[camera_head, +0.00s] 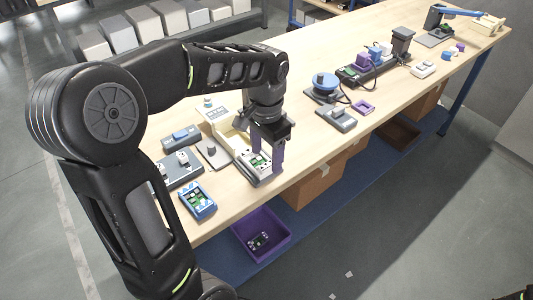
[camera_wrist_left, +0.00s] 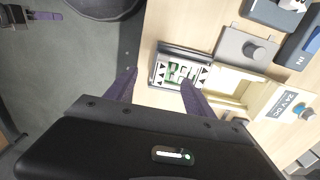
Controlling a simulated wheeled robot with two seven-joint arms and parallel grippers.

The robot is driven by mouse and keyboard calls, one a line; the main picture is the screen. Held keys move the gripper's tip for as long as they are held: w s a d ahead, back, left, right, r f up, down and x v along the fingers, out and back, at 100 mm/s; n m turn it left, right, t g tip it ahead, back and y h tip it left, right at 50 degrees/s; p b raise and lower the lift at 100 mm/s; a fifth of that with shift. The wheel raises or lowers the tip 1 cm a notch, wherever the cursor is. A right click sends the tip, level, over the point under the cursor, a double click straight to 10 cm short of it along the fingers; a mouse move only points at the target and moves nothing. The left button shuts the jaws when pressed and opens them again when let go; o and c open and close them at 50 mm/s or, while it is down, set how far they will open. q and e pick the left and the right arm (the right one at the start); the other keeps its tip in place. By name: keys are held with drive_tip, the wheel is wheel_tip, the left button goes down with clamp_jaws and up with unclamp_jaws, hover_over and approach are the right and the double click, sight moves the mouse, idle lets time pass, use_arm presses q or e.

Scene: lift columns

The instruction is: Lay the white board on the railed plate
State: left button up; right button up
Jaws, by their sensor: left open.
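My left gripper (camera_head: 266,155) points down at the table's front edge, its two purple fingers apart. It also shows in the wrist view (camera_wrist_left: 160,88), open, with the fingers reaching toward a small grey railed plate (camera_wrist_left: 156,72) with black triangle marks. A white board (camera_wrist_left: 180,72) with green patches lies between the marks on this plate. In the head view the board (camera_head: 258,161) shows beside the fingers, partly hidden by them. I cannot tell whether a finger touches the board.
A cream block (camera_wrist_left: 262,90) stands close beside the plate. A blue tray with a green board (camera_head: 197,201) and grey fixtures (camera_head: 180,170) stand to the left. A purple bin (camera_head: 262,234) is below the table edge. Bare tabletop (camera_head: 300,140) lies to the right.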

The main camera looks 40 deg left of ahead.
use_arm(q)
drive_tip(key=shift+r+p, duration=1.35)
drive_tip(key=shift+r, duration=0.55)
